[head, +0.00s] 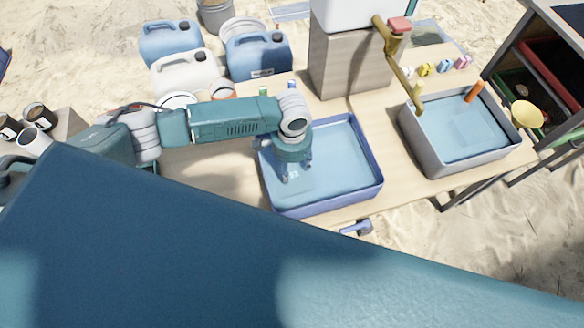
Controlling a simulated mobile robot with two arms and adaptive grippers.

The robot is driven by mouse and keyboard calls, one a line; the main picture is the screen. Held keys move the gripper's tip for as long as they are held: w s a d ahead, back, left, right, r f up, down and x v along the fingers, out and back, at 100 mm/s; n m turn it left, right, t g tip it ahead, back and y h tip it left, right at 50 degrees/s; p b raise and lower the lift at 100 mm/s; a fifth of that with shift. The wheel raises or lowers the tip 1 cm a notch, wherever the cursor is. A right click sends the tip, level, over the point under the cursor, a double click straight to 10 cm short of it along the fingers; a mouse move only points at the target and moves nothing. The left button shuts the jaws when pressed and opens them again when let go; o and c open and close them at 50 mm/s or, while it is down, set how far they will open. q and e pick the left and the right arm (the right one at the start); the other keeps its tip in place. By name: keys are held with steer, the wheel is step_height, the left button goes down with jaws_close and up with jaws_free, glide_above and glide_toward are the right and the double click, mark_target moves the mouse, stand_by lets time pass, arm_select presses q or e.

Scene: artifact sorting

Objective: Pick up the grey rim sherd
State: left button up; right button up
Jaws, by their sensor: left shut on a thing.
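My left gripper (291,173) reaches down into the left part of a blue-rimmed water basin (377,187) on the wooden table. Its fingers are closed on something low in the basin. The held piece is mostly hidden by the fingers and too small to make out clearly; I take it to be the grey rim sherd. I see no other sherd clearly in the basin. My right gripper is not in view.
A grey basin (411,137) with water stands to the right, under a brass tap (393,45). Blue jerrycans (258,55) and a white jerrycan (185,73) stand behind my left arm. Bare wood (368,112) lies between the basins. Mugs (36,115) are at far left.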

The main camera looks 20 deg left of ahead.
mark_target(292, 171)
arm_select(q)
step_height(292, 171, up, 20)
steer(key=b, duration=0.1)
steer(key=shift+b, duration=0.35)
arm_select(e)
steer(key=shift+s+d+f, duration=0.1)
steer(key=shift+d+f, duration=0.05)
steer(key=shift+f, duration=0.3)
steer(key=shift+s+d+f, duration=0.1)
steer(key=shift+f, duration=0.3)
arm_select(q)
steer(key=shift+f, duration=0.1)
